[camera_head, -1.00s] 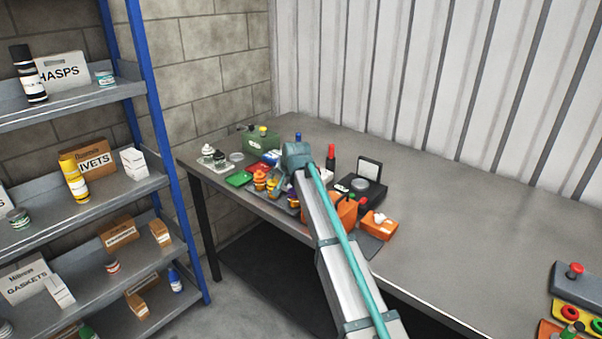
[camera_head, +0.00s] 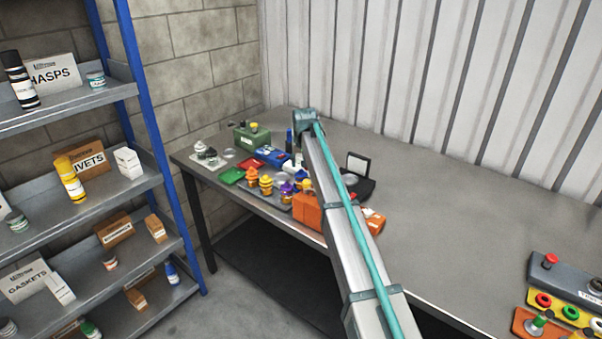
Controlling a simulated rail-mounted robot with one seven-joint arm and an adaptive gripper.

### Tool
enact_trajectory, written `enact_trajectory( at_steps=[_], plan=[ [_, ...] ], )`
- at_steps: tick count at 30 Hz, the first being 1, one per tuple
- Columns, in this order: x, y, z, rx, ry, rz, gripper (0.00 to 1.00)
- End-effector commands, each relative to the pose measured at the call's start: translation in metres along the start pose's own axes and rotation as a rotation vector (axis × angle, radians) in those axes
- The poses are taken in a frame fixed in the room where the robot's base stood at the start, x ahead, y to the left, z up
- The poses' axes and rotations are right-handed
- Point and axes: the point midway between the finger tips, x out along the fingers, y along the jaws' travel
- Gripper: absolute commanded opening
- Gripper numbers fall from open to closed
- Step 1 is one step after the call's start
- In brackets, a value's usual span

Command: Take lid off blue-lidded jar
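I cannot pick out a blue-lidded jar for certain. A small upright dark blue item (camera_head: 289,140) stands on the bench just left of my arm, too small to tell whether it is a jar. A blue box-like item (camera_head: 272,156) lies near it among the small goods. My arm reaches over the bench from the lower right, its teal-grey joint (camera_head: 306,121) above the crowded left part. My gripper is hidden behind or below the arm, so its fingers and anything in them do not show.
The grey bench (camera_head: 440,215) is clear in the middle. Control boxes (camera_head: 570,280) sit at right. Shelving (camera_head: 90,190) stands left.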

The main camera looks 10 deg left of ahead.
Motion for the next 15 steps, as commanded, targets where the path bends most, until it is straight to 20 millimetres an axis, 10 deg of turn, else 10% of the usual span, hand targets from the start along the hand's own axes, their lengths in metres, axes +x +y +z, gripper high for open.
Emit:
enact_trajectory(
  at_steps=[15],
  plan=[
    [0.050,0.002,0.001,0.001,-0.001,0.000,0.45]
  ],
)
